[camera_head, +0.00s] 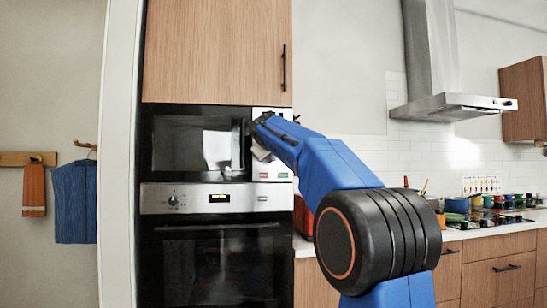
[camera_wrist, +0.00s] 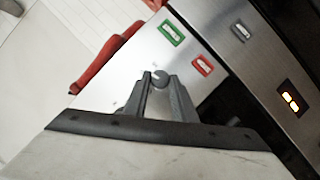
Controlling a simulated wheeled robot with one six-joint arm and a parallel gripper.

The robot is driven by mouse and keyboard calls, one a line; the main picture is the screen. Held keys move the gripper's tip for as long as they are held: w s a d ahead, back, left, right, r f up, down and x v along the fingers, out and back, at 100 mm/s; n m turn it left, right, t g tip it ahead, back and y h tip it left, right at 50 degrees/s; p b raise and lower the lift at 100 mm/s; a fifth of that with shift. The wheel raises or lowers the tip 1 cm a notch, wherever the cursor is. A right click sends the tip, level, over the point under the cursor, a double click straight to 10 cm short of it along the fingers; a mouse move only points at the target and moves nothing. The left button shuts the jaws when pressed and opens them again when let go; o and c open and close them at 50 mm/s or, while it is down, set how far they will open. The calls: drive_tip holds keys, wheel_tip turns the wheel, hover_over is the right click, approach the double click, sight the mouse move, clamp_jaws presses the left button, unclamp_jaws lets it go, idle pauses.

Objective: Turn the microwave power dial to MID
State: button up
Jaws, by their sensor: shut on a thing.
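The microwave (camera_head: 195,143) is built in above the oven, with a black door and a pale control panel on its right side (camera_head: 272,172). In the wrist view the power dial (camera_wrist: 160,77) is a small round grey knob on the steel panel. My gripper (camera_wrist: 160,80) has its two fingertips on either side of the dial and is shut on it. The dial's marks are too small to read, so its setting cannot be told. In the head view my gripper (camera_head: 260,135) is at the panel, and the arm hides the dial.
A green-framed button (camera_wrist: 172,33) and a red-framed button (camera_wrist: 202,65) are close to the dial. The oven (camera_head: 215,225) is below the microwave. A wooden cabinet (camera_head: 215,50) is above. A counter with several colourful pots (camera_head: 457,205) runs to the right.

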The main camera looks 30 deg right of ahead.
drive_tip(key=shift+a+f+n+h, duration=0.15)
drive_tip(key=shift+n+h, duration=0.65)
drive_tip(key=shift+n, duration=0.5)
drive_tip(key=o, duration=1)
drive_tip(key=shift+o, duration=0.2)
drive_tip(key=v, duration=1.7)
drive_tip(key=shift+a, duration=0.15)
drive_tip(key=shift+s+f, duration=0.1)
drive_tip(key=shift+s, duration=0.05)
